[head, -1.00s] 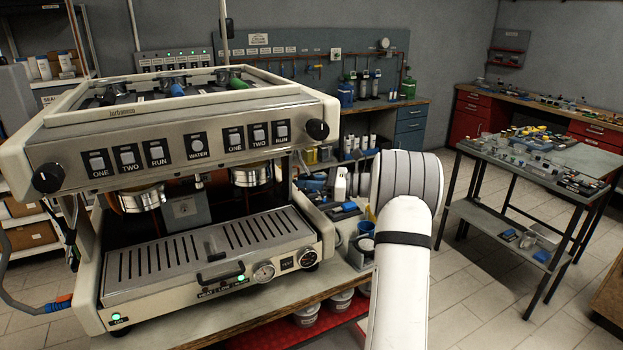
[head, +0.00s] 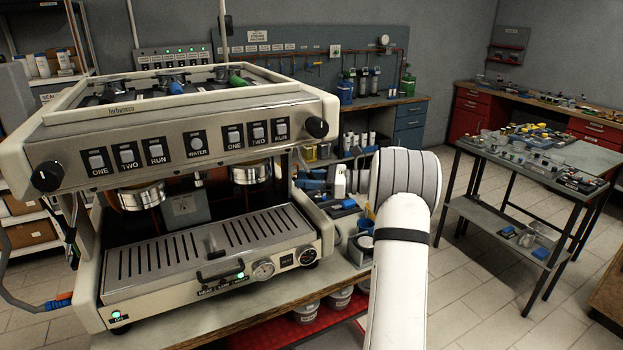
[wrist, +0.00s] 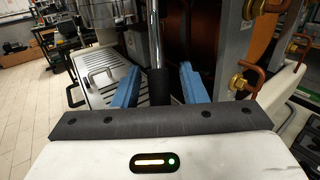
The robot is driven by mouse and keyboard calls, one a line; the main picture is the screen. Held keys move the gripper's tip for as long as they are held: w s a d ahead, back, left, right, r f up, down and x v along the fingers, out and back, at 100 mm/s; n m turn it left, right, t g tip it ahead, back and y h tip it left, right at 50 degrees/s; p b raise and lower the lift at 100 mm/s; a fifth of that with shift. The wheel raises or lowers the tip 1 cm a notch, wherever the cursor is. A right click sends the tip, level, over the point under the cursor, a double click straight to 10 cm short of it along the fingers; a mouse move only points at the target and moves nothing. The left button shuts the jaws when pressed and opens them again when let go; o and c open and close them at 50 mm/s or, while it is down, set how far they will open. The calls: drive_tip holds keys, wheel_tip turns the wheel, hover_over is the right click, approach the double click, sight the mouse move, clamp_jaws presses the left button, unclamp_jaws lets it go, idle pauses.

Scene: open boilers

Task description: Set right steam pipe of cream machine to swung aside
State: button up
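The cream machine (head: 190,110) fills the left of the head view, with two black side knobs and a slotted drip tray. In the wrist view, a steam pipe (wrist: 154,35) hangs upright, chrome above with a black sleeve (wrist: 160,86) lower down. My gripper (wrist: 160,80) is open, with one blue finger on each side of the sleeve and a visible gap at each side. In the head view my gripper (head: 312,180) is at the machine's right side, its blue fingers pointing left. The pipe is hard to make out there.
The drip tray (wrist: 108,84) is left of the fingers in the wrist view. Brass fittings with copper pipes (wrist: 244,84) stick out on the right. Small items lie on the counter below my gripper. A metal table (head: 545,165) stands farther right, with floor between.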

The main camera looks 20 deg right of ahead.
drive_tip(key=b+v, duration=0.2)
drive_tip(key=v, duration=0.6)
drive_tip(key=shift+a+f, duration=0.1)
idle(0.3)
